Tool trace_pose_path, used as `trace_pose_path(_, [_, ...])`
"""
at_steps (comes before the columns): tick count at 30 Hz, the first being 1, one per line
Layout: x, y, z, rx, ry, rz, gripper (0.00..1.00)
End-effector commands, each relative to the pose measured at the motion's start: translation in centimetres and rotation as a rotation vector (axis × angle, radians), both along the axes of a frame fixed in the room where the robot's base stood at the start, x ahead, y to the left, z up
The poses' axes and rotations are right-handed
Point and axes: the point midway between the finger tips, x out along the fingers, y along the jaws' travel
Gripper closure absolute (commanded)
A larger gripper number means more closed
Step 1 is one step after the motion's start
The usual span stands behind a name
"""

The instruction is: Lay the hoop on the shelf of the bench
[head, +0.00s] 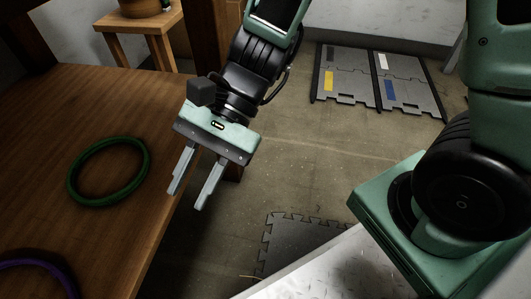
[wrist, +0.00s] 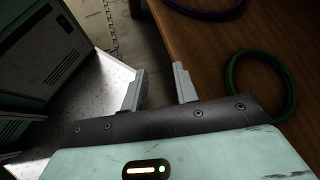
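A green hoop (head: 102,204) lies flat on a brown wooden top (head: 60,110) at the left. It also shows at the right of the wrist view (wrist: 228,78). A purple hoop (head: 38,264) lies nearer, cut off at the lower left; part of it shows at the top of the wrist view (wrist: 208,17). My gripper (head: 187,199) is open and empty, at the right edge of the wooden top, right of the green hoop and apart from it. Its spread fingers also show in the wrist view (wrist: 159,70). I cannot make out a shelf of the bench.
A small wooden stool (head: 128,24) with a pot on it stands at the back left, beside a wooden post (head: 209,45). Grey panels with yellow and blue patches (head: 345,78) lie on the floor at the back. A dark interlocking mat (head: 300,237) lies below. The middle floor is clear.

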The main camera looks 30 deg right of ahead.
Motion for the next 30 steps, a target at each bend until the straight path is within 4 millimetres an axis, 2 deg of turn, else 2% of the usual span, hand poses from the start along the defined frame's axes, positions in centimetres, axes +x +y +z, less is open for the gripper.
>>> trace_pose_path(1, [-1.7,-0.9,0.3,-0.031,-0.095,0.134,0.71])
trace_pose_path(3, [-3.4,-2.7,0.2,-0.081,-0.233,0.326,0.71])
trace_pose_path(6, [-4.7,-5.3,0.1,-0.151,-0.435,0.595,0.71])
trace_pose_path(10, [-4.5,-8.3,0.3,-0.235,-0.686,0.907,0.71])
trace_pose_path(15, [-3.2,-10.4,1.1,-0.312,-0.912,1.181,0.71])
trace_pose_path(20, [-2.6,-10.9,1.6,-0.34,-0.993,1.28,0.71])
trace_pose_path(30, [-2.5,-11.0,1.6,-0.342,-0.995,1.286,0.71])
